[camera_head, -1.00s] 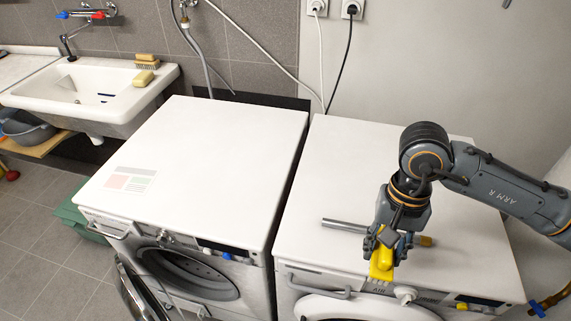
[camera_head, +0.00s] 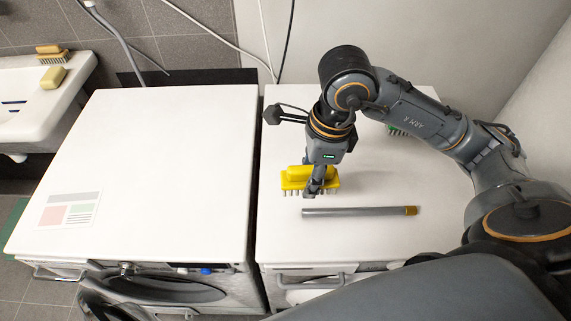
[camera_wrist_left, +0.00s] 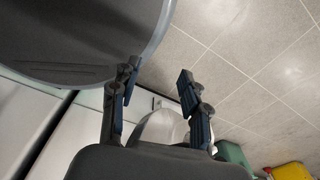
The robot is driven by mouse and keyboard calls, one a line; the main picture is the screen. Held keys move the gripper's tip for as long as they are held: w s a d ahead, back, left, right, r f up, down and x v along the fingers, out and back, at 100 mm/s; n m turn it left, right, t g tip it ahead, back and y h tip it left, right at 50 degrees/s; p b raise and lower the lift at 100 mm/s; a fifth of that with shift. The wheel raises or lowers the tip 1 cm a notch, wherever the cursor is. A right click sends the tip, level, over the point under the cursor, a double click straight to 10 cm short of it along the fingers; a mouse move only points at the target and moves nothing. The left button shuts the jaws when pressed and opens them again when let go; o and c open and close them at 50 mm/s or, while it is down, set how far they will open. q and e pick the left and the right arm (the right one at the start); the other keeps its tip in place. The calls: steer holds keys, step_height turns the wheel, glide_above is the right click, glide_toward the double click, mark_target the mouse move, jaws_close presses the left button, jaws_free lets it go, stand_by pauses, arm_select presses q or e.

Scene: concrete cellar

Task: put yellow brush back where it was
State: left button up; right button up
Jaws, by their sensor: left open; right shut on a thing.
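The yellow brush (camera_head: 296,176) is in the head view on the right white machine's top (camera_head: 370,240), near its left edge, bristles down. My right gripper (camera_head: 314,188) points down and is shut on the brush, hiding part of its middle. Whether the bristles touch the surface is hard to tell. My left gripper shows only in the left wrist view (camera_wrist_left: 158,95); it is open, with nothing between its fingers, above a tiled floor.
A grey rod with a yellow-brown end (camera_head: 350,211) lies just in front of the brush. A green-edged thing (camera_head: 398,130) is partly hidden behind my right arm. The left machine's top (camera_head: 150,160) is clear. A sink (camera_head: 35,100) holds a wooden brush (camera_head: 52,58) and a soap bar (camera_head: 53,77).

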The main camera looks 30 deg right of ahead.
steer(key=shift+w+d, duration=0.1)
steer(key=shift+w, duration=0.1)
steer(key=shift+m, duration=0.3)
steer(key=w+d+f+p, duration=0.1)
steer(key=w+f, duration=0.1)
steer(key=w, duration=0.2)
steer(key=w+d+f+p, duration=0.1)
steer(key=w+f, duration=0.2)
steer(key=w, duration=0.1)
steer(key=w+d+f+p, duration=0.1)
steer(key=w+f+p, duration=0.1)
steer(key=w+f, duration=0.1)
steer(key=shift+w+f, duration=0.2)
steer(key=shift+w, duration=0.4)
steer(key=shift+w+d+f, duration=0.15)
steer(key=shift+w+f, duration=0.25)
steer(key=shift+f, duration=0.1)
step_height(320, 180, down, 3)
steer(key=shift+w+p, duration=0.1)
steer(key=shift+p, duration=0.85)
steer(key=shift+f, duration=0.25)
steer(key=shift+f, duration=0.1)
